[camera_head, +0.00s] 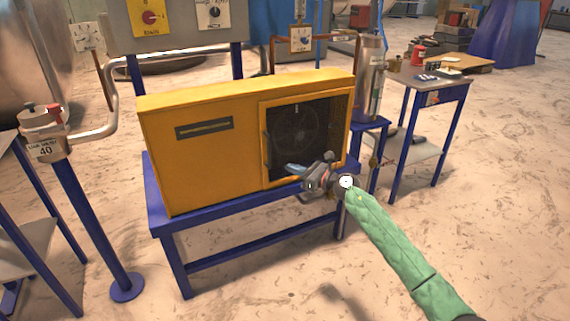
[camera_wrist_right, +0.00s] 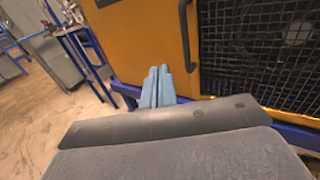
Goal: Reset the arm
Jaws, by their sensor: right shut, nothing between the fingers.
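My right arm, in a green sleeve, comes in from the lower right of the head view. Its gripper (camera_head: 296,170) is in front of the mesh door of a yellow cabinet (camera_head: 200,150). In the right wrist view the two blue fingers (camera_wrist_right: 157,84) lie close together, shut with nothing between them. The cabinet's yellow front and black mesh (camera_wrist_right: 255,50) show beyond the fingers, with a vertical door handle (camera_wrist_right: 187,35) just right of them. I cannot tell whether the fingertips touch the cabinet. My left gripper is not in view.
The cabinet stands on a blue-framed table (camera_head: 160,222). A side table (camera_head: 432,85) with small items is at right, near a metal cylinder (camera_head: 370,80). The floor (camera_head: 500,200) at right is clear.

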